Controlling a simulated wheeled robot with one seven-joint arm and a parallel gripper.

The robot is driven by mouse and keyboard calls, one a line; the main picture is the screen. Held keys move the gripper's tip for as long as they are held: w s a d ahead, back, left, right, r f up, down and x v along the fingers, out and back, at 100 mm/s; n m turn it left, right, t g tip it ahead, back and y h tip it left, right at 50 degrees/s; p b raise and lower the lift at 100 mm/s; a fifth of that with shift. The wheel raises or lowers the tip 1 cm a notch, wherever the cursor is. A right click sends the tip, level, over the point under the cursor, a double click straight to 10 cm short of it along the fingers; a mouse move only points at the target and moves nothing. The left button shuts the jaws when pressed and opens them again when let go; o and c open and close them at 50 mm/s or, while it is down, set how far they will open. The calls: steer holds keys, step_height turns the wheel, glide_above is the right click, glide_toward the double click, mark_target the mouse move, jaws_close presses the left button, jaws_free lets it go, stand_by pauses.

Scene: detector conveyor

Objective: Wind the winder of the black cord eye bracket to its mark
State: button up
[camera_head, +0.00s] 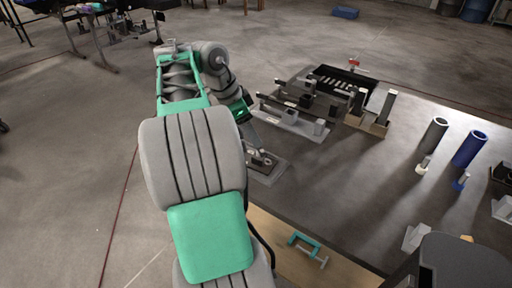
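My arm reaches across the left of the head view, and its far end comes down beside a small grey plate (272,174) at the left edge of the dark table. My gripper (260,154) is low over the small dark fittings on this plate. It is tiny and partly hidden by my arm, so I cannot tell whether its fingers are open or shut, or whether they touch anything. I cannot make out the black cord eye bracket, its winder or the mark for certain; they may be among these fittings.
A pale rail assembly (292,122) with dark blocks lies behind the plate. Beyond it is a black slotted tray (371,82). A grey cylinder (433,135) and a blue cylinder (468,149) stand at right. A teal bracket (304,240) lies in front. The table's middle is clear.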

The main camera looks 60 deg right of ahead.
mark_target(258, 152)
steer(key=b+x, duration=0.2)
steer(key=x, duration=0.4)
steer(key=shift+f, duration=0.35)
steer(key=shift+c, duration=0.2)
steer(key=c, duration=1.3)
